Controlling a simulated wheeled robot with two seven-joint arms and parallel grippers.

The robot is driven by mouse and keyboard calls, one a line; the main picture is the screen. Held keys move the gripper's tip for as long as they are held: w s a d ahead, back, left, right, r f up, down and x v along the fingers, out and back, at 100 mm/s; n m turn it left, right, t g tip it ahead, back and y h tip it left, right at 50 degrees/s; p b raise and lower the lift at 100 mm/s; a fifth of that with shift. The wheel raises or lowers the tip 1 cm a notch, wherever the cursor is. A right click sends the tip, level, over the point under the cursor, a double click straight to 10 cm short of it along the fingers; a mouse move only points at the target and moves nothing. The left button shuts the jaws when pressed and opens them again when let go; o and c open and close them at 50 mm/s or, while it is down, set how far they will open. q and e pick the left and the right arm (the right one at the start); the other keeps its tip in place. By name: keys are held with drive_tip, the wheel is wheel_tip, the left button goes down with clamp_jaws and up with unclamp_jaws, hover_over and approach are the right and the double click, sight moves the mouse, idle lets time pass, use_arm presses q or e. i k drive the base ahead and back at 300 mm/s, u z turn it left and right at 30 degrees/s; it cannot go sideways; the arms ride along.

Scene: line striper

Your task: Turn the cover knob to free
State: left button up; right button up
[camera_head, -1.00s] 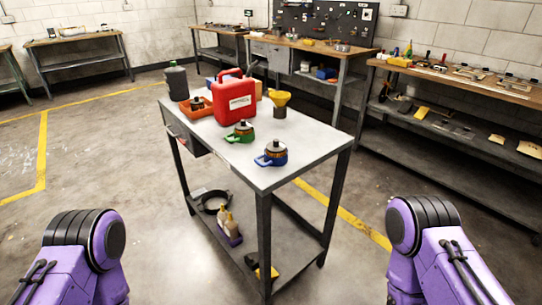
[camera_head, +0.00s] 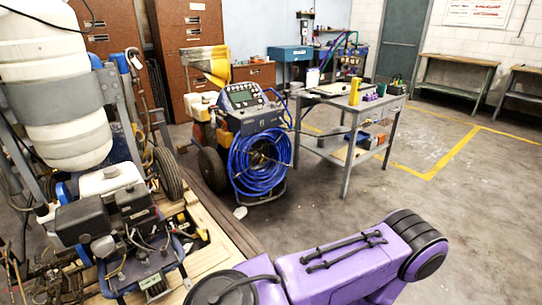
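A line striper machine (camera_head: 245,125) stands left of centre, with a control panel on top, a coil of blue hose (camera_head: 258,162) on its front and black wheels. I cannot make out a cover knob on it at this distance. A second machine with an engine (camera_head: 108,205) and a tall white tank (camera_head: 55,85) stands nearer at the left. Neither gripper shows in the view.
A grey table (camera_head: 375,112) with a yellow bottle (camera_head: 355,92) stands right of the striper. A wooden pallet (camera_head: 205,262) lies under the near machine. Brown cabinets (camera_head: 190,45) line the back. The floor at the right (camera_head: 470,215) is clear.

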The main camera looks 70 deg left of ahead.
sight(130, 189)
drive_tip(key=u, duration=3.3)
drive_tip(key=i, duration=0.9)
drive_tip(key=z, duration=0.45)
